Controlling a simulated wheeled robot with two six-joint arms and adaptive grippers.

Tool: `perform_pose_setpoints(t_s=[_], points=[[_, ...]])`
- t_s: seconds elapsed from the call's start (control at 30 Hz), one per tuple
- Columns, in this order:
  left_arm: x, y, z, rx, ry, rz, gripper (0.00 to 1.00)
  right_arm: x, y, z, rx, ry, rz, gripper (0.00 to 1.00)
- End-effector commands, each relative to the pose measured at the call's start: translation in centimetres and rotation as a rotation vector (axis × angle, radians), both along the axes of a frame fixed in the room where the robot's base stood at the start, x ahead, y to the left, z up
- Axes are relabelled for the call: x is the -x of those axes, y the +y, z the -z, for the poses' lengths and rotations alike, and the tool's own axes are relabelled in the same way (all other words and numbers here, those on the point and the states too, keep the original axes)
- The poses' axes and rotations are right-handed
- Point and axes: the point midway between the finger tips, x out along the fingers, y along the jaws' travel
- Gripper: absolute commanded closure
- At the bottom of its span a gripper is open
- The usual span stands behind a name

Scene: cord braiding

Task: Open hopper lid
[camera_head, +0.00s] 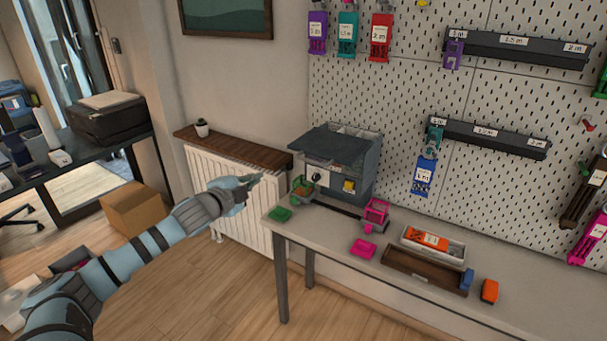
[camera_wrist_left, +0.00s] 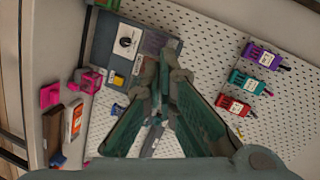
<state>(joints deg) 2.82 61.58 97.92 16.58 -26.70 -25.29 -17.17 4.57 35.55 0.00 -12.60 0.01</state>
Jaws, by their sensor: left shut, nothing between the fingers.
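The grey-blue hopper machine (camera_head: 357,168) stands at the left end of the workbench, with a dial and a yellow button on its front. Its dark lid panel (camera_head: 326,144) lies over the front of the top. Pale compartments show behind the panel. In the left wrist view the machine (camera_wrist_left: 108,48) is at the upper left, partly behind the fingers. My left gripper (camera_head: 258,179) is shut and empty, left of the machine and apart from it in the head view. The left wrist view shows its fingers (camera_wrist_left: 162,62) converging. My right gripper is in neither view.
A green machine (camera_head: 301,192) and a pink machine (camera_head: 376,213) stand before the hopper machine. Green (camera_head: 279,214) and pink trays (camera_head: 363,249) lie on the workbench (camera_head: 335,233). A wooden shelf (camera_head: 232,149) over a radiator is to the left. The pegboard (camera_head: 400,100) rises behind.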

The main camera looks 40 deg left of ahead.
Motion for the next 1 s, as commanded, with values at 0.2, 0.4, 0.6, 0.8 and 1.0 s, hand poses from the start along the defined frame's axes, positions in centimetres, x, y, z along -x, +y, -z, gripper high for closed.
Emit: perform_pose_setpoints(t_s=[0.2,0.4,0.6,0.8,1.0], points=[[0.5,-7.6,-4.4,-0.296,0.040,0.211,1.00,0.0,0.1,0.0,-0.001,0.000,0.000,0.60],[-1.8,-7.5,-4.0,-0.297,0.035,0.210,1.00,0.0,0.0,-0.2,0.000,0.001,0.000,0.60],[-5.9,-7.2,-3.0,-0.296,0.037,0.212,1.00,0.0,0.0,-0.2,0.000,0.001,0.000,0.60],[-10.0,-7.1,-2.1,-0.298,0.037,0.214,1.00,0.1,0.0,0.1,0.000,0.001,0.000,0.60],[-12.6,-6.9,-1.5,-0.303,0.039,0.214,1.00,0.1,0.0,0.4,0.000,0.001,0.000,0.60]])
